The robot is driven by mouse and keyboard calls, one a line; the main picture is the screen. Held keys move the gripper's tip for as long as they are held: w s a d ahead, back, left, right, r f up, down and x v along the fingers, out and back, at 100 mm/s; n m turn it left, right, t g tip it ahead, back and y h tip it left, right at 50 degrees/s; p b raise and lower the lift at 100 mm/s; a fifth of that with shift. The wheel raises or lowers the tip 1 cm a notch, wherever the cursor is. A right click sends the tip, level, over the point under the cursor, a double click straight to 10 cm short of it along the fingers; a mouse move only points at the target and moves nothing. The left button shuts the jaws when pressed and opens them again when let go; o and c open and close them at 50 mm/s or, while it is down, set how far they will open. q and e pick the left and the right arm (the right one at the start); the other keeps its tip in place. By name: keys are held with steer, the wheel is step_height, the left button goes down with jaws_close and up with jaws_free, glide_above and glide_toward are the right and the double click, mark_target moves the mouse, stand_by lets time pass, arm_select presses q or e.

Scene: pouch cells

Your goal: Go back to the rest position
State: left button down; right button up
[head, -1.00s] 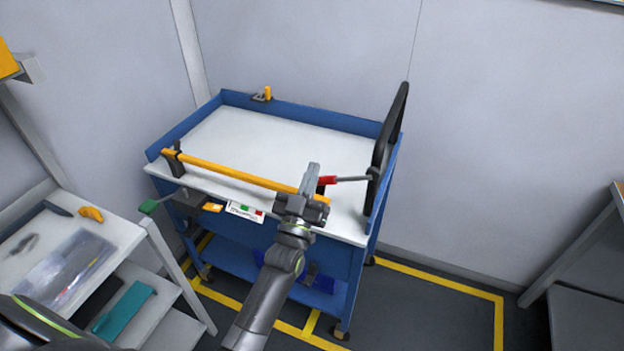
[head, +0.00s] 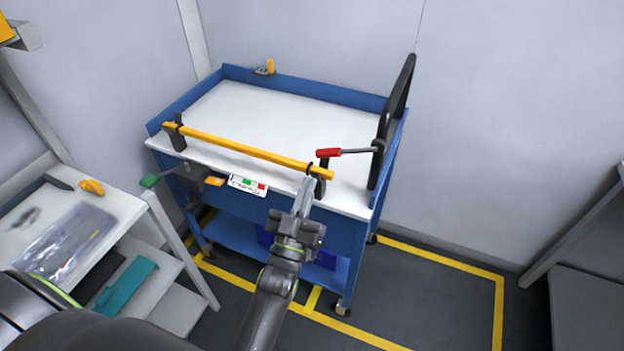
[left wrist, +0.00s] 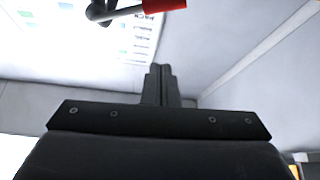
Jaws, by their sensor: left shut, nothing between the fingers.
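My left gripper (head: 305,190) is shut and empty in front of the blue cart (head: 350,240). It is just below the right end of the yellow bar (head: 245,150) in the picture; I cannot tell if it touches anything. In the left wrist view its shut fingers (left wrist: 160,84) point ahead with nothing between them. The lever with a red handle (head: 328,152) lies to the right above the bar's end. The red handle (left wrist: 163,5) also shows at the top of the left wrist view. My right gripper is not in view.
A side table (head: 120,205) with a clear bag (head: 65,245) and a yellow item (head: 92,187) stands at the left. A grey bench (head: 590,290) is at the right. Floor between is clear.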

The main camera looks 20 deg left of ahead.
arm_select(q)
step_height(320, 180, down, 21)
steer(key=s+a+g, duration=0.1)
steer(key=a+g, duration=0.1)
steer(key=g, duration=0.5)
steer(key=s+a+f+g, duration=0.2)
steer(key=s+f+g, duration=0.5)
steer(key=f, duration=1)
steer(key=s+a+f+g, duration=0.2)
steer(key=s+f, duration=0.3)
steer(key=s, duration=0.6)
steer(key=s+a+f+g, duration=0.3)
steer(key=s+f, duration=0.3)
steer(key=s, duration=0.5)
steer(key=s+a+f+g, duration=0.3)
steer(key=s+f+g, duration=0.1)
steer(key=s, duration=0.8)
steer(key=shift+f+m+y, duration=0.3)
steer(key=shift+f+m, duration=0.1)
steer(key=shift+f, duration=0.5)
